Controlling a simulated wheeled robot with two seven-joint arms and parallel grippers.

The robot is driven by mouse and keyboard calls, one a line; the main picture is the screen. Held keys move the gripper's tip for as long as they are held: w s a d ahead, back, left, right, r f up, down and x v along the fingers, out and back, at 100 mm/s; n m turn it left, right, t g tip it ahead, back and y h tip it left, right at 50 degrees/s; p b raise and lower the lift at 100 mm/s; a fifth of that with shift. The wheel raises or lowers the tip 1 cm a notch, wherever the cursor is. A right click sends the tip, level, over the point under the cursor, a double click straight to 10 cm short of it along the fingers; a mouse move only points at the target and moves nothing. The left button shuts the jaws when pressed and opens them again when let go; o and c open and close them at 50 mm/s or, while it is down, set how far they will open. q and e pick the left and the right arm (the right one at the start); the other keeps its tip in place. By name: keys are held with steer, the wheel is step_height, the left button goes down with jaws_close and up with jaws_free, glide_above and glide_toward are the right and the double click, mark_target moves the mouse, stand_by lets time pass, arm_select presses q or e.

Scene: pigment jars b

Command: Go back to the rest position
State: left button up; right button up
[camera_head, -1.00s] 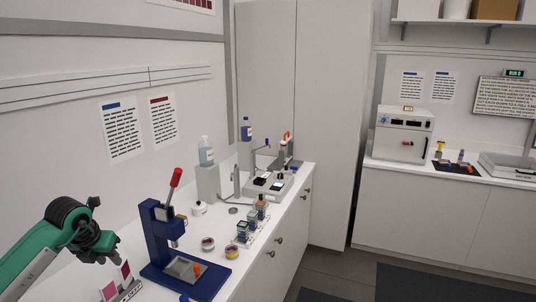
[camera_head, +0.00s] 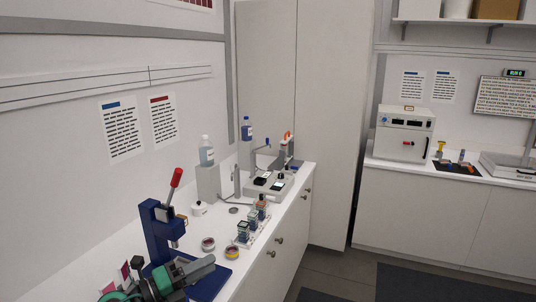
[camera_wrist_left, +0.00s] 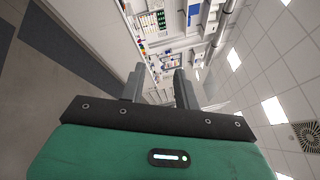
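My left gripper (camera_head: 204,266) is low at the bottom left of the head view, in front of the base of a blue lever press (camera_head: 156,235). Its green arm comes in from the lower left. In the left wrist view its two grey fingers (camera_wrist_left: 160,72) stand apart with nothing held between them. The arm and gripper hide much of the press base. My right gripper is in neither view.
Two small round dishes (camera_head: 208,244) (camera_head: 232,252) sit right of the press. A row of pigment jars (camera_head: 243,231) stands along the front edge of the white counter (camera_head: 226,221). A wash bottle (camera_head: 206,152) stands farther back. Floor at right is clear.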

arm_select(q)
steer(key=s+a+f+n+t+y, duration=0.35)
steer(key=a+f+n+y, duration=0.4)
steer(key=n, duration=0.65)
steer(key=s+a+f+n+t+y, duration=0.2)
steer(key=s+a+f+n+y, duration=0.25)
steer(key=n+y, duration=0.8)
steer(key=s+d+f+n+g+h, duration=0.25)
steer(key=s+f+g, duration=0.45)
steer(key=s, duration=0.5)
steer(key=s+d+f+n+g+h, duration=0.1)
steer(key=s+f+n+g+h, duration=0.15)
steer(key=s+f+g, duration=0.7)
step_height(320, 180, down, 33)
steer(key=s+t+b, duration=0.2)
steer(key=s+b, duration=0.1)
steer(key=b, duration=0.2)
steer(key=s+a+f+b, duration=0.1)
steer(key=s+f+b, duration=0.1)
steer(key=s+f, duration=0.7)
steer(key=s+a+f+g+b, duration=0.1)
steer(key=s+a+f+b, duration=0.1)
steer(key=s+f, duration=0.8)
step_height(320, 180, down, 6)
steer(key=shift+r+y+b, duration=0.15)
steer(key=shift+y+b, duration=0.25)
steer(key=shift+b, duration=0.1)
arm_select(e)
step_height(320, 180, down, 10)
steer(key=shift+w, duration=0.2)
